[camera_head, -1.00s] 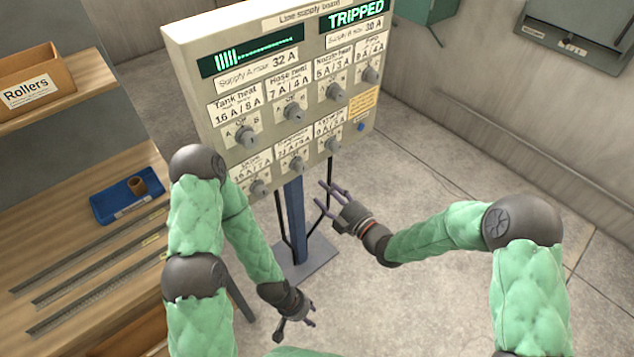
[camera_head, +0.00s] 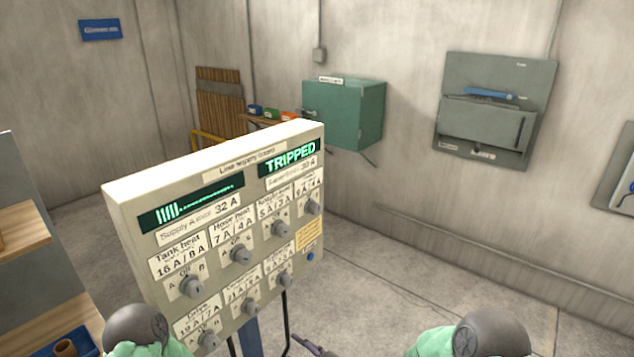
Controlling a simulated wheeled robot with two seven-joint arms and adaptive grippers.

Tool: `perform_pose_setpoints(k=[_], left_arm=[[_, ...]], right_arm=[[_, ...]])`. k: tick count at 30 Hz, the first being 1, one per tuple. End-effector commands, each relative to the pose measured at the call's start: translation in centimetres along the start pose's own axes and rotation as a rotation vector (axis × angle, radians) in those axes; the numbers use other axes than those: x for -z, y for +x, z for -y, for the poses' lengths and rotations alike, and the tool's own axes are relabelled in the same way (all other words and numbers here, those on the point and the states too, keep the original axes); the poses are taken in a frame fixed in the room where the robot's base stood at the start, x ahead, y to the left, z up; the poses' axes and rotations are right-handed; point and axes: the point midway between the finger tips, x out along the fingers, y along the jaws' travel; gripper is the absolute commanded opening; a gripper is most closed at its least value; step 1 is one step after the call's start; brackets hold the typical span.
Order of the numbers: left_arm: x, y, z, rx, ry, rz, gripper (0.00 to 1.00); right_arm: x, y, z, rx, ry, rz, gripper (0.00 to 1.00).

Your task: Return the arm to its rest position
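The line supply board (camera_head: 140,205) stands upright in the lower middle of the view, with several grey rotary knobs and two green displays. The right display (camera_head: 290,157) reads TRIPPED. A fingertip part of my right gripper (camera_head: 312,346) shows at the bottom edge, low and just right of the board's post; the rest is cut off. My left gripper is out of view.
A green wall cabinet (camera_head: 345,115) and a grey wall panel (camera_head: 485,110) hang on the back wall. A wooden shelf (camera_head: 28,235) stands at the left, with a blue tray (camera_head: 62,347) at the bottom. The floor (camera_head: 400,285) right of the board is clear.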

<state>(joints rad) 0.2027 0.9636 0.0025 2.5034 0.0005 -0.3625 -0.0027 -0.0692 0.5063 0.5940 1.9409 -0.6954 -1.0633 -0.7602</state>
Motion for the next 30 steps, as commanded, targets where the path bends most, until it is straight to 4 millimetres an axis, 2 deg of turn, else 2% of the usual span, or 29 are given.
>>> perform_pose_setpoints(k=[1,3,6,9,12,15,18,21,24,30], left_arm=[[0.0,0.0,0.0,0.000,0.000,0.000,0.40],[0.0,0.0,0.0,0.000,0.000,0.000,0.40],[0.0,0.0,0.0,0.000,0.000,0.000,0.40],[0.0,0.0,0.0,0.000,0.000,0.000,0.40],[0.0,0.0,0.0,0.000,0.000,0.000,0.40],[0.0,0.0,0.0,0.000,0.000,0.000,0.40],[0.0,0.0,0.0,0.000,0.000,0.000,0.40],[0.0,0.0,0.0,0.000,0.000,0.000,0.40],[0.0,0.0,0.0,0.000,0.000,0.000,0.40],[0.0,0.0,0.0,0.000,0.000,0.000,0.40]], right_arm=[[-3.0,-0.9,1.0,0.016,0.109,0.096,0.60],[-6.9,-2.5,2.6,0.030,0.281,0.241,0.60],[-11.9,-5.7,5.6,0.038,0.536,0.449,0.60],[-15.8,-9.6,9.2,0.028,0.793,0.655,0.60],[-18.2,-13.8,13.1,0.004,1.041,0.852,0.60],[-19.2,-17.6,16.6,-0.028,1.253,1.023,0.60],[-19.4,-20.4,19.2,-0.059,1.409,1.150,0.60],[-19.2,-22.1,20.7,-0.083,1.503,1.227,0.60],[-19.1,-22.8,21.4,-0.092,1.541,1.259,0.60],[-19.0,-22.8,21.4,-0.093,1.544,1.262,0.60]])
